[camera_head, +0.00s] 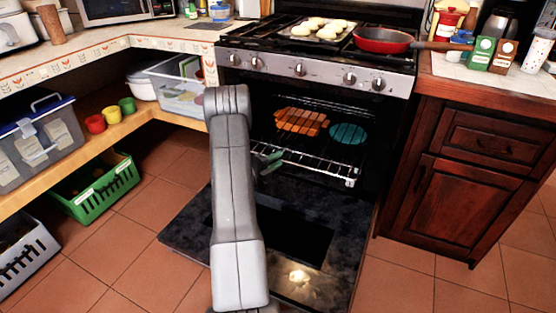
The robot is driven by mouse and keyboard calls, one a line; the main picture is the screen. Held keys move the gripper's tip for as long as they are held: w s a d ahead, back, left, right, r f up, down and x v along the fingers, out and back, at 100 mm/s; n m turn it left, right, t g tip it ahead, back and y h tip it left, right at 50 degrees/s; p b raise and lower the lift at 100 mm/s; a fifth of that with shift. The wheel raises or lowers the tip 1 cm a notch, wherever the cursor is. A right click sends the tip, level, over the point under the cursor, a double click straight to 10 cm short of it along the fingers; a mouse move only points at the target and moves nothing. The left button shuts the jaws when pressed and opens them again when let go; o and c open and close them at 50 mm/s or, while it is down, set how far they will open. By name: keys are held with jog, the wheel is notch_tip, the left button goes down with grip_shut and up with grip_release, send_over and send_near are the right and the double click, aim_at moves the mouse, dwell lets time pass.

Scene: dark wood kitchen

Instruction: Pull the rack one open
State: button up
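The oven (318,67) stands with its door (330,262) folded down flat and open. A wire rack (318,168) sticks out a little from the oven, with its front edge and corner in the light. Further in and higher, an orange slatted item (301,121) and a round teal item (348,133) lie inside on what looks like another rack. I cannot tell which rack is rack one. My gripper (271,165) is at the left part of the protruding rack's front edge. My arm hides part of it, so I cannot tell whether it touches or grips the rack.
The stovetop holds a tray of pale buns (318,30) and a red pan (383,40). A dark wood cabinet (466,175) stands close on the right. A shelf with bins is on the left, with a green crate (97,190) below. Tiled floor is free beside the door.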

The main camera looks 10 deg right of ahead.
jog(key=p+v, duration=0.2)
jog(key=v, duration=1)
jog(key=shift+s+a, duration=0.2)
jog(key=shift+a, duration=0.05)
jog(key=shift+d, duration=0.1)
jog(key=b+x, duration=0.2)
jog(key=x, duration=1.1)
jog(key=shift+w+d, duration=0.45)
jog(key=shift+w, duration=0.05)
jog(key=shift+a, duration=0.1)
jog(key=p+v, duration=0.2)
jog(key=v, duration=1.2)
jog(key=b+x, duration=0.3)
jog(key=x, duration=1.3)
jog(key=shift+w, duration=0.35)
